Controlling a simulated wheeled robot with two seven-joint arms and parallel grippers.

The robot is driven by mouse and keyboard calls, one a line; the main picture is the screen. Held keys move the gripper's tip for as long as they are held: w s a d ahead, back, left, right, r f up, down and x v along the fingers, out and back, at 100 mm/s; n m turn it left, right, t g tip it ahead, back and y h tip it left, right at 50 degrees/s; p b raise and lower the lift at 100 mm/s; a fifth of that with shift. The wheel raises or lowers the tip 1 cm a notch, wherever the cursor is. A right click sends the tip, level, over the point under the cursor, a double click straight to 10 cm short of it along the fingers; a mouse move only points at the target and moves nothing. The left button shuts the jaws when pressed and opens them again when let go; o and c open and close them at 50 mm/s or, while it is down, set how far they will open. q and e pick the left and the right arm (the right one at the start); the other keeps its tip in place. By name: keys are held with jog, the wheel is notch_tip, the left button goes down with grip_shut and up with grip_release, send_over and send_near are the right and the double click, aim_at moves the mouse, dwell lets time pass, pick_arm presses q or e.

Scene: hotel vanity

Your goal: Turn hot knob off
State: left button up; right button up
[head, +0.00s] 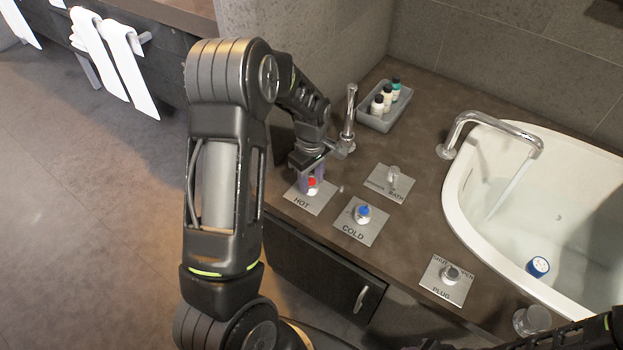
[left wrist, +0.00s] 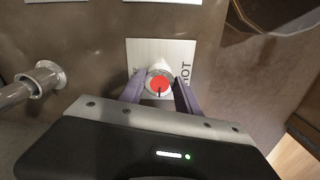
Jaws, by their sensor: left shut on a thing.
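The hot knob is a metal knob with a red top (head: 312,182) on a plate marked HOT (head: 306,203). In the left wrist view the knob (left wrist: 159,84) has a dark mark on the lower part of its red top. My left gripper (head: 312,186) comes down over it, and its two purple fingers (left wrist: 158,92) are shut on the knob, one on each side. Water runs from the curved spout (head: 508,135) into the white basin (head: 455,200). My right gripper is not in view; only a dark arm part shows at the lower right.
The cold knob with a blue top (head: 363,212), the bath lever (head: 393,178) and the plug knob (head: 450,273) stand nearby on the counter. A metal hand shower (head: 349,112) stands close behind my left gripper. A grey tray (head: 384,118) holds small bottles. A blue-topped item (head: 538,267) is in the basin.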

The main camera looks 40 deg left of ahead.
pick_arm(q)
grip_shut()
jog(key=shift+m, duration=0.4)
jog(key=m, duration=1.1)
jog(key=shift+m+b, duration=0.3)
jog(key=m, duration=0.5)
jog(key=shift+a, duration=0.1)
jog(key=shift+m, duration=0.3)
jog(key=o, duration=0.7)
grip_release()
